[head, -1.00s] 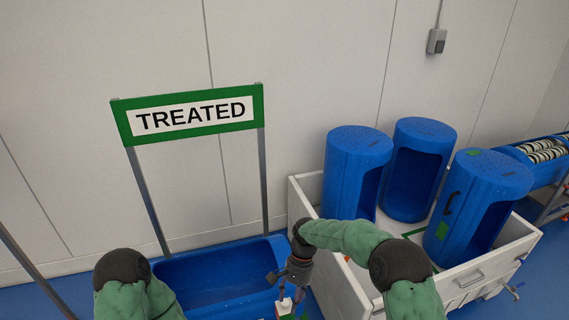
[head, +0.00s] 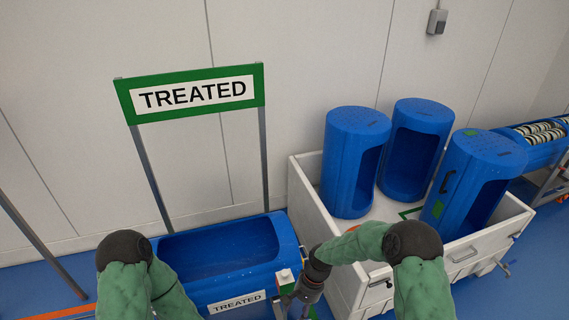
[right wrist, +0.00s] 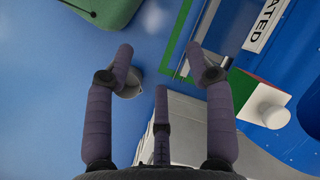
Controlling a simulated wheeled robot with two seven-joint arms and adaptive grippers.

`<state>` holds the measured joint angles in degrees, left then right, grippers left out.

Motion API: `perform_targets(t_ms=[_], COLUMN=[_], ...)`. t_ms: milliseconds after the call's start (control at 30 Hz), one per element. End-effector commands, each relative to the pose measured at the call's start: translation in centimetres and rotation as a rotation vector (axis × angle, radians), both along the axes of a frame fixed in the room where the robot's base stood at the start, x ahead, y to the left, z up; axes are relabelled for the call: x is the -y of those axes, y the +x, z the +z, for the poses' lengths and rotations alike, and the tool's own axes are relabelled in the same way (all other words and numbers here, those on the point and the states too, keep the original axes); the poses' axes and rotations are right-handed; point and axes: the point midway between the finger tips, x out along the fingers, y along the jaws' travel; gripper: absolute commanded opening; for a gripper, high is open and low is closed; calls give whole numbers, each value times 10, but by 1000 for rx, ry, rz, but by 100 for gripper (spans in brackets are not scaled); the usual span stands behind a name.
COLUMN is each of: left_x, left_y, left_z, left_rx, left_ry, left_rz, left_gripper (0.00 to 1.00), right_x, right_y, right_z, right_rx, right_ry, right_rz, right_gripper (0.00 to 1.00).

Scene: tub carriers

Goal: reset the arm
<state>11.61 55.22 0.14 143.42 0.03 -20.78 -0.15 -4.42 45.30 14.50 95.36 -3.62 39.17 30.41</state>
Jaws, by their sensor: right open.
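My right arm comes in from the lower right of the head view, with its dark gripper (head: 298,304) low between the blue treated tub (head: 228,243) and the white bin. In the right wrist view the right gripper (right wrist: 165,65) has its fingers spread apart, with nothing between them. The treated tub's edge, with a white knob (right wrist: 274,117) on a red and green block, lies to the right of the fingers and apart from them. My left arm shows at the lower left of the head view, but its gripper is out of frame.
A green-framed TREATED sign (head: 193,94) stands on posts behind the tub. The white bin (head: 465,262) at the right holds three upright blue carriers (head: 352,165). A blue roller unit (head: 540,146) stands at the far right. Blue floor (right wrist: 150,45) shows below the right gripper.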

Motion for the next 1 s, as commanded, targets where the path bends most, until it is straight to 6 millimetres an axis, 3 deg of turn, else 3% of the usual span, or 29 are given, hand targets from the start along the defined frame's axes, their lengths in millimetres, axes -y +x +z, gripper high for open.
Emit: perform_targets(t_ms=[200, 333, 500, 700, 1000], left_x=[0, 0, 0, 0, 0], left_y=[0, 0, 0, 0, 0], left_z=[0, 0, 0, 0, 0], left_rx=[0, 0, 0, 0, 0], left_ry=[0, 0, 0, 0, 0], left_rz=[0, 0, 0, 0, 0], left_gripper=[40, 40, 40, 40, 40], right_x=[20, 31, 43, 51, 52], right_y=[-63, -104, -151, -177, -180], right_z=[-56, -76, -85, -83, -83], right_rx=[96, 173, 258, 315, 322], right_ry=[65, 85, 86, 76, 74], right_rz=[31, 51, 74, 92, 95], right_gripper=[55, 55, 55, 55, 55])
